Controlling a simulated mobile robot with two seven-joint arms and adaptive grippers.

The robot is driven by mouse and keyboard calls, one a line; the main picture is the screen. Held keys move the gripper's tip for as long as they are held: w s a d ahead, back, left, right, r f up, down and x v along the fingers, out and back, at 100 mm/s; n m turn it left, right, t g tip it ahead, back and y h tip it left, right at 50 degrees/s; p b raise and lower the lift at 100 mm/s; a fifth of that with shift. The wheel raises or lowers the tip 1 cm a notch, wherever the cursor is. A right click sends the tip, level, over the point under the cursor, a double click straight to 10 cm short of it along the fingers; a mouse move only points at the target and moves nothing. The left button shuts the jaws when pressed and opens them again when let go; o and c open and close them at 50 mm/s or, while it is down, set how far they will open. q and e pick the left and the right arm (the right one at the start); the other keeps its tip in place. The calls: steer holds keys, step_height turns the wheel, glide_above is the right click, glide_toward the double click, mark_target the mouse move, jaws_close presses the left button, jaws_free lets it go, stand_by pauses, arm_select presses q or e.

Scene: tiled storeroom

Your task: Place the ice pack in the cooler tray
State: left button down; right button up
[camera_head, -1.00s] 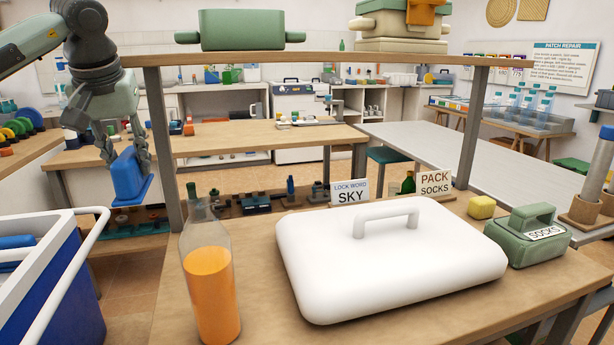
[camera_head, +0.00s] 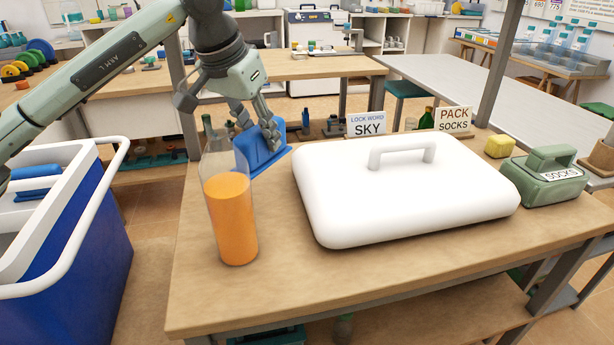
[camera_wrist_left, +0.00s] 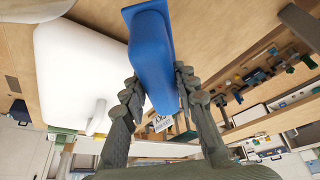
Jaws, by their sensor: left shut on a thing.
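The blue ice pack (camera_head: 258,150) is in my left gripper (camera_head: 258,130), behind and right of the bottle, at the table's back left. I cannot tell whether its lower edge touches the tabletop. In the left wrist view the ice pack (camera_wrist_left: 150,50) sits between both fingers of the left gripper (camera_wrist_left: 158,82). The blue cooler (camera_head: 75,245) with a white rim stands open at the left, with blue pieces inside; a separate tray cannot be made out. My right gripper is out of view.
A bottle of orange liquid (camera_head: 231,215) stands close to the ice pack. A large white lid (camera_head: 400,195) covers the middle of the table (camera_head: 290,290).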

mark_target(262, 163)
arm_select(q)
step_height(262, 163, down, 5)
steer(key=shift+r, duration=0.1)
steer(key=shift+f, duration=0.6)
step_height(262, 163, down, 3)
steer(key=shift+f+p, duration=0.1)
steer(key=shift+p, duration=0.3)
steer(key=shift+f, duration=0.1)
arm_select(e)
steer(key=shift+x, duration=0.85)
arm_select(q)
steer(key=shift+f, duration=0.1)
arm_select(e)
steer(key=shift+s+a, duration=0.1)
